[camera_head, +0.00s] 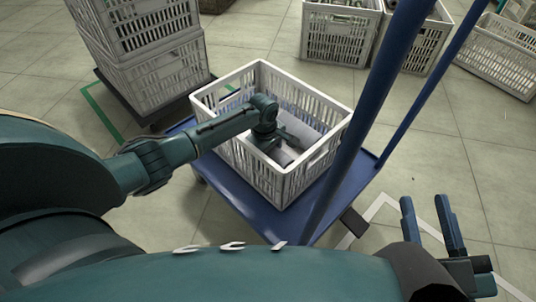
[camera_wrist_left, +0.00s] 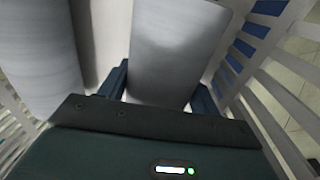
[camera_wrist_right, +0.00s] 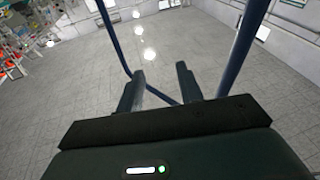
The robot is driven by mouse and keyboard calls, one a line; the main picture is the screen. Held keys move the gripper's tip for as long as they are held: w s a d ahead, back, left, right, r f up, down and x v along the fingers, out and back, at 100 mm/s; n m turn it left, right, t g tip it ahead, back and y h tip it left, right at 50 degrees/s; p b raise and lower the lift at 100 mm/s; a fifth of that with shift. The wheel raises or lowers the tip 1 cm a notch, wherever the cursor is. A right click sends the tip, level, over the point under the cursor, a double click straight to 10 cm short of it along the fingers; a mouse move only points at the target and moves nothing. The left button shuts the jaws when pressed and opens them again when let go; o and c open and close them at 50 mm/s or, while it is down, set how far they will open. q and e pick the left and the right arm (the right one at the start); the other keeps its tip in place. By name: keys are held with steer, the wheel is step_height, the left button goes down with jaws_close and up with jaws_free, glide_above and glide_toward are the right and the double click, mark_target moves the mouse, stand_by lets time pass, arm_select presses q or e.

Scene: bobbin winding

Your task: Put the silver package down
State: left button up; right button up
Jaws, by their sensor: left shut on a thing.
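In the left wrist view a silver package (camera_wrist_left: 172,50) lies between the two fingers of my left gripper (camera_wrist_left: 160,88), which is shut on it. A second silver package (camera_wrist_left: 38,62) is beside it on the left. In the head view my left gripper (camera_head: 272,140) reaches down inside a white slatted crate (camera_head: 283,186), with silver packages (camera_head: 292,122) partly hidden by it. I cannot tell whether the held package touches the crate floor. My right gripper (camera_head: 430,222) is open and empty, outside the crate at the lower right; its fingers also show in the right wrist view (camera_wrist_right: 160,88).
The crate stands on a blue cart (camera_head: 240,208) with blue upright posts (camera_head: 365,110) close on its right. Stacked white crates (camera_head: 150,70) stand at the back left. More white crates (camera_head: 338,35) stand at the back.

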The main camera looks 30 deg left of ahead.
arm_select(q)
steer(key=shift+f, duration=0.15)
steer(key=o, duration=0.9)
steer(key=shift+c, duration=0.2)
steer(key=shift+r, duration=0.3)
step_height(320, 180, up, 3)
steer(key=shift+s+f+p, duration=0.1)
steer(key=shift+p, duration=1)
steer(key=r+p, duration=0.1)
steer(key=r, duration=0.1)
steer(key=r+p, duration=0.1)
steer(key=shift+s+r, duration=0.2)
steer(key=shift+r, duration=0.2)
steer(key=shift+a+r, duration=0.1)
steer(key=shift+r, duration=0.25)
arm_select(e)
steer(key=shift+d+f+n+h, duration=0.15)
steer(key=shift+d+n+h, duration=0.25)
steer(key=shift+d+h, duration=0.1)
steer(key=shift+s+a+r, duration=0.1)
steer(key=shift+r, duration=0.1)
